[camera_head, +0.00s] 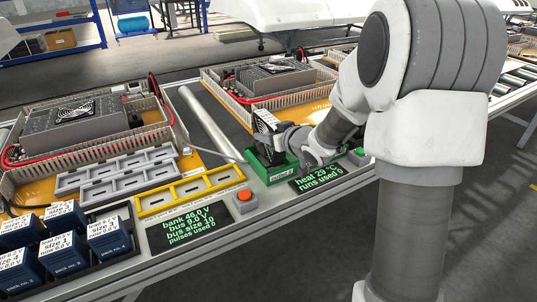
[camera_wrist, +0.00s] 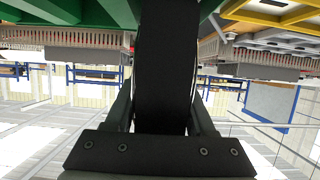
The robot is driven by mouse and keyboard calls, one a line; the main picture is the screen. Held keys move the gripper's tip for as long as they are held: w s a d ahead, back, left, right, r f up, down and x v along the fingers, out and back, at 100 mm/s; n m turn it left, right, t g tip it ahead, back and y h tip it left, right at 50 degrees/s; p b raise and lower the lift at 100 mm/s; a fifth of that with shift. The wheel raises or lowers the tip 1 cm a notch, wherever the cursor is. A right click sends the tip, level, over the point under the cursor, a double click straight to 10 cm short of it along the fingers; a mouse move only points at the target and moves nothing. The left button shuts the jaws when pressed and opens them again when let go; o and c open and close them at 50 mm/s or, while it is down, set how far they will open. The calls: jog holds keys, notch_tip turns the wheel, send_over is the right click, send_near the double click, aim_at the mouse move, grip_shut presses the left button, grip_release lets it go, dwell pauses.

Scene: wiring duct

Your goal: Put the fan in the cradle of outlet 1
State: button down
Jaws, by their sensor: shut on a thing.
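The fan (camera_head: 264,122) is a black square piece with a pale face, held upright and slightly tilted at the green cradle (camera_head: 257,170). The cradle's front label looks like "outlet 1". My gripper (camera_head: 277,137) is shut on the fan from the right. In the wrist view the fan (camera_wrist: 165,65) is a dark slab between my two fingers (camera_wrist: 165,112). The green cradle (camera_wrist: 95,12) fills the top left there. The fan's lower edge is hidden, so I cannot tell whether it is seated or just above the cradle.
A display (camera_head: 318,177) reading "heat 29 °C" is right of the cradle. A yellow tray (camera_head: 190,191), a red button (camera_head: 245,196) and several blue packs (camera_head: 63,223) are to the left. Open duct boxes with red cables stand behind. A grey roller (camera_head: 209,122) lies between them.

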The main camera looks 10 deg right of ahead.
jog(key=shift+a+f+b, duration=0.1)
jog(key=shift+f+b, duration=0.9)
jog(key=shift+f, duration=1)
jog(key=shift+f, duration=0.25)
jog(key=shift+c, duration=1.2)
grip_release()
jog(key=shift+r, duration=0.15)
